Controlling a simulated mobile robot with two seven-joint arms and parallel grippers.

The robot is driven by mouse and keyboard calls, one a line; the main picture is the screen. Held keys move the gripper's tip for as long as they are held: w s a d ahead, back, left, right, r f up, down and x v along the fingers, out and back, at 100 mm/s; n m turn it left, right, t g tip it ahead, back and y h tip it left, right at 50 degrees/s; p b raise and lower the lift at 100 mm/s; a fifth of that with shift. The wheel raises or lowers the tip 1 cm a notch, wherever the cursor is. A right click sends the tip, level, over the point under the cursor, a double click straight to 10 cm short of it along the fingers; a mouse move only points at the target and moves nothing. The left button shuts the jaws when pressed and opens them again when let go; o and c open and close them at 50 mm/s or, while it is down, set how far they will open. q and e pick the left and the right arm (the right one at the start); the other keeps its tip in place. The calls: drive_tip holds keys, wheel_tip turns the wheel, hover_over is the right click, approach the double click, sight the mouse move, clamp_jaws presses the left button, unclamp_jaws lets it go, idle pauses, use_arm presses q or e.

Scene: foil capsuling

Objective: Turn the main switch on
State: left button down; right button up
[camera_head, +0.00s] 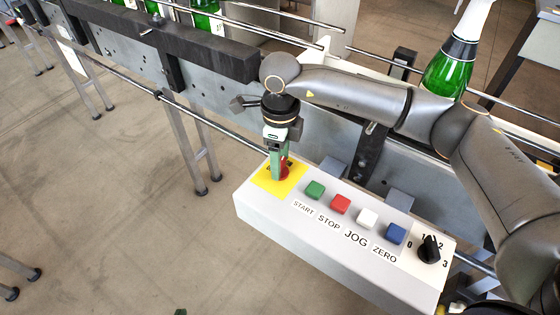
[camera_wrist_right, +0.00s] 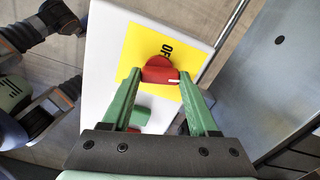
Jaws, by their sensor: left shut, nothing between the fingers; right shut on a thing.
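The main switch is a red rotary knob (camera_wrist_right: 160,70) on a yellow plate (camera_wrist_right: 139,47) with a partly covered "OF..." label. In the head view the yellow plate (camera_head: 266,181) is at the left end of the white control box (camera_head: 330,243), and the red knob (camera_head: 284,170) is partly hidden. My right gripper (camera_head: 278,172) points down at it, and its green fingers (camera_wrist_right: 161,78) are shut on the knob's sides. A white mark shows on the knob. Only a small green tip of my left gripper (camera_head: 180,312) shows at the bottom edge, away from the box.
Green START (camera_head: 315,189), red STOP (camera_head: 340,204), white JOG and blue ZERO buttons sit beside the plate. A black selector (camera_head: 429,249) marked 0 to 3 is at the box's right end. A conveyor with rails and green bottles (camera_head: 452,66) runs behind.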

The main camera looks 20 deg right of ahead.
drive_tip(key=shift+m, duration=0.7)
drive_tip(key=shift+m+b, duration=0.3)
drive_tip(key=shift+m, duration=0.4)
use_arm(q)
drive_tip(key=shift+w+d+r, duration=0.1)
drive_tip(key=shift+w+d, duration=0.3)
drive_tip(key=shift+d, duration=0.1)
use_arm(e)
drive_tip(key=shift+m, duration=0.3)
use_arm(q)
drive_tip(key=shift+a, duration=0.1)
use_arm(e)
drive_tip(key=o, duration=1.4)
use_arm(q)
drive_tip(key=shift+f, duration=0.2)
use_arm(e)
wheel_tip(320, 180, up, 13)
drive_tip(key=shift+f, duration=0.2)
drive_tip(key=shift+s, duration=0.1)
